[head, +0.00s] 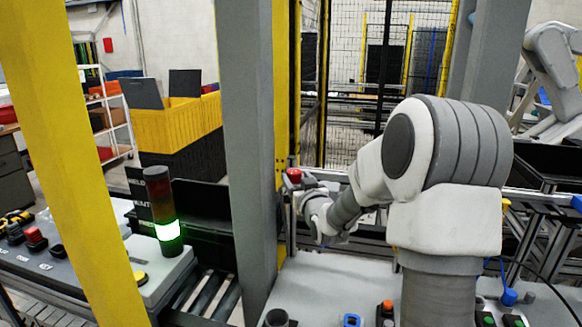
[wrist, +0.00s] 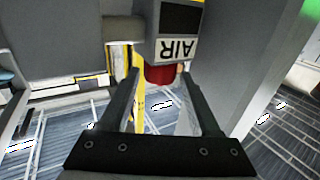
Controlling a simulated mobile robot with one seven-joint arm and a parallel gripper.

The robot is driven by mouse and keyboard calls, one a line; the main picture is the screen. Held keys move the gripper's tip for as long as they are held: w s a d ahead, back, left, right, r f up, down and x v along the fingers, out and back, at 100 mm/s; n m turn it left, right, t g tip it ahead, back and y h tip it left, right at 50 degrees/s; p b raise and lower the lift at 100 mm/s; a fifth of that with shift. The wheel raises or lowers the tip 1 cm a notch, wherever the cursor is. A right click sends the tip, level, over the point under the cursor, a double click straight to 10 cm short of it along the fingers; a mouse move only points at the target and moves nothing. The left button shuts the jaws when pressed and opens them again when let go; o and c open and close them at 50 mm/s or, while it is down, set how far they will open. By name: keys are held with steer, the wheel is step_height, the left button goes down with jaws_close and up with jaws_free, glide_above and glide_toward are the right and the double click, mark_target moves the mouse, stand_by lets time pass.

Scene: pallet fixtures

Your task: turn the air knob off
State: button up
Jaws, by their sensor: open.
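The air knob (wrist: 160,75) is red and sits under a grey box with an upside-down "AIR" label (wrist: 176,48) in the wrist view. My gripper (wrist: 160,82) is open, with one finger on each side of the knob in the picture. I cannot tell whether either finger touches it. In the head view, a small red part (head: 294,175), which looks like the same knob, shows at the end of my arm by the grey post. My gripper (head: 304,192) is small and partly hidden there.
A grey post (head: 247,150) stands just left of my gripper. A yellow post (head: 65,150) is farther left. A stack light (head: 162,205) glows green on a control panel. More buttons, including a blue-ringed one (head: 351,320), line the front panel.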

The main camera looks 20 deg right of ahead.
mark_target(291, 170)
steer(key=shift+w+d+p, duration=0.15)
steer(key=shift+w+p, duration=0.15)
steer(key=shift+w, duration=1.25)
steer(key=shift+w+d+p, duration=0.1)
steer(key=shift+w+p, duration=0.15)
steer(key=shift+w, duration=1.25)
jaws_close()
